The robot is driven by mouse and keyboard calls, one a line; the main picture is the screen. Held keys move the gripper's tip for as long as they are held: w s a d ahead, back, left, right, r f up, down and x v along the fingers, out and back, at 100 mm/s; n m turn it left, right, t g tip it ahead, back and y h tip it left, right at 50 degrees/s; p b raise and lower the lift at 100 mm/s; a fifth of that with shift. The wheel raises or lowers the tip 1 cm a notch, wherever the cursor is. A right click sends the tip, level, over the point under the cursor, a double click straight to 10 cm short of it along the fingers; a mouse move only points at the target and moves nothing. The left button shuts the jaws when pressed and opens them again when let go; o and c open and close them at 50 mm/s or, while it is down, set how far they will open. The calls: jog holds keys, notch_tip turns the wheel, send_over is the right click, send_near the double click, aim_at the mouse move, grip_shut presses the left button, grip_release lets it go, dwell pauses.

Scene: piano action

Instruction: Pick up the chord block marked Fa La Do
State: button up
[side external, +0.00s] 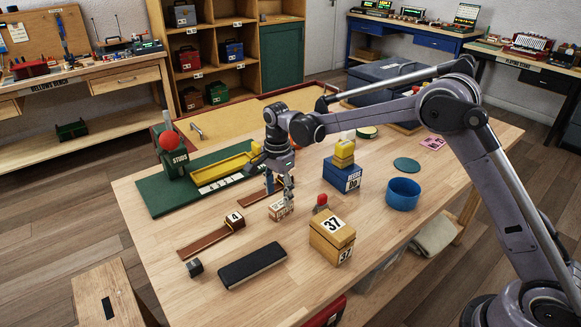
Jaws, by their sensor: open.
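A small light wooden block (280,210) with dark markings stands on the workbench in the middle of the side view. Its markings are too small to read, so I cannot tell whether they say Fa La Do. My gripper (281,192) points down right over this block, its fingers open. One finger appears near the block's right side; whether it touches the block I cannot tell. Part of the block's top is hidden by the gripper.
Brown strips, one with a block marked 4 (235,219), lie to the left. Wooden boxes marked 37 (332,235), a blue box (342,175) with yellow blocks and a blue bowl (403,194) stand to the right. A black pad (252,265) lies in front. A green board (160,203) is behind left.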

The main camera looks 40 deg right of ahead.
aim_at(281, 203)
jog(key=f, duration=0.5)
jog(key=shift+s+d, duration=0.2)
grip_shut()
